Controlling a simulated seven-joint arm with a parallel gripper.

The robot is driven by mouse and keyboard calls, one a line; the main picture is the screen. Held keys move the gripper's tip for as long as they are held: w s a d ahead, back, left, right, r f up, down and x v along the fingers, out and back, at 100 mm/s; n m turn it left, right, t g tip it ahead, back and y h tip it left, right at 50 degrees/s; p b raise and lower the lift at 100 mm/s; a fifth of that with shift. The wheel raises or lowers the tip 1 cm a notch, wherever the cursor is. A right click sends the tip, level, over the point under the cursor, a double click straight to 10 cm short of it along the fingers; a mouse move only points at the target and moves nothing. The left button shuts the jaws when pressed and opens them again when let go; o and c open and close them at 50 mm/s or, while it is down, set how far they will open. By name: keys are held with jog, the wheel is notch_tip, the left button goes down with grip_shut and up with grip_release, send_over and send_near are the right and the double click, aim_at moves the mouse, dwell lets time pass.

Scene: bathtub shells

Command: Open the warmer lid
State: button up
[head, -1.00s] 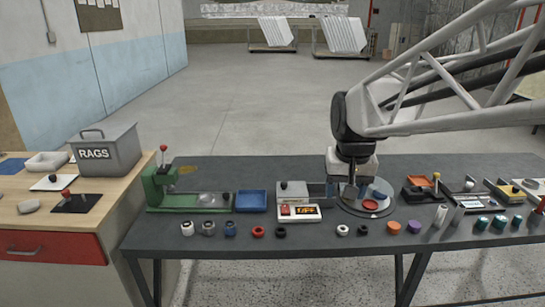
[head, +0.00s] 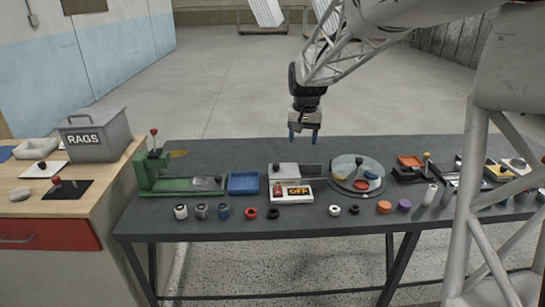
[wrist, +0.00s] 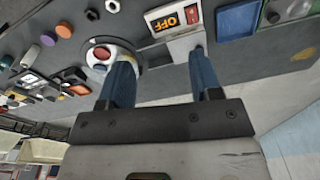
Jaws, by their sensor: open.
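The warmer (head: 291,197) is a pale box with an orange "OFF" display and a red switch, mid-table. Its lid (head: 284,171) looks like a grey plate with a dark knob behind the display, and it lies flat. My gripper (head: 304,138) points down above and behind the lid, clear of it, open and empty. In the wrist view the "OFF" display (wrist: 165,21) is beyond the blue fingertips (wrist: 160,56). A finger partly covers the lid area there, and the knob is not clearly visible.
A round turntable (head: 356,184) with coloured pieces is right of the warmer. A blue tray (head: 243,183) and a green press (head: 163,177) are on its left. Several small rings and cylinders line the table's front. The table (head: 235,152) behind the tray is bare.

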jog(key=w+a+f, duration=0.3)
jog(key=w+f, duration=0.4)
jog(key=w, duration=0.6)
jog(key=m+g, duration=0.1)
send_over(277, 164)
jog(key=f, duration=1)
jog(key=shift+s+a+f, duration=0.1)
jog(key=shift+a+f, duration=0.1)
jog(key=shift+f, duration=0.1)
jog(key=shift+f, duration=0.1)
jog(key=shift+f, duration=3.85)
jog(key=shift+d, duration=0.1)
grip_shut()
